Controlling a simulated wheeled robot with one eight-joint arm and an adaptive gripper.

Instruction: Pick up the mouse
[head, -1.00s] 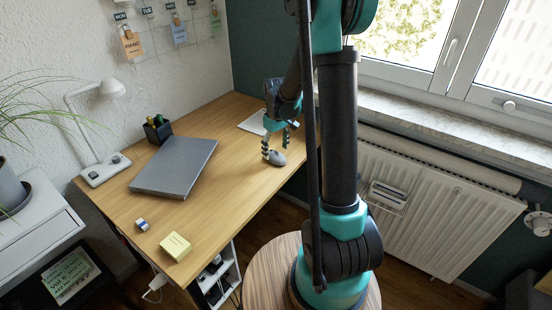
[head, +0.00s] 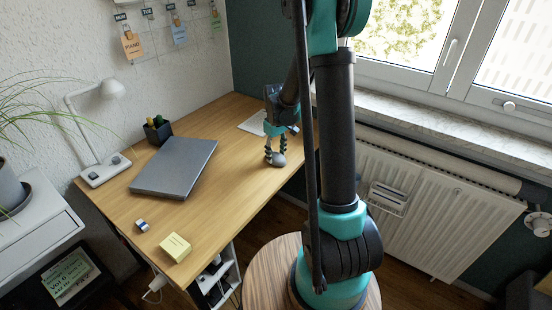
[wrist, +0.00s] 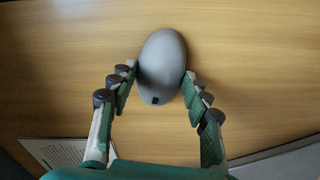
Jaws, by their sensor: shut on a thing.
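The mouse (wrist: 162,62) is a smooth grey oval with a small black mark near its lower end in the wrist view. It appears to rest on the wooden desk. My gripper (wrist: 160,82) has a finger on each side of the mouse and is shut on its sides. In the head view the mouse (head: 277,160) shows small between the fingertips of my gripper (head: 275,156), near the desk's right edge. The fingers hide part of it there.
The wooden desk (head: 215,200) holds a closed grey laptop (head: 175,168), a pen holder (head: 158,131), a white lamp (head: 105,172), a yellow note block (head: 175,247) and a small eraser-like item (head: 142,226). A paper sheet (head: 252,124) lies behind my gripper. The desk between laptop and mouse is clear.

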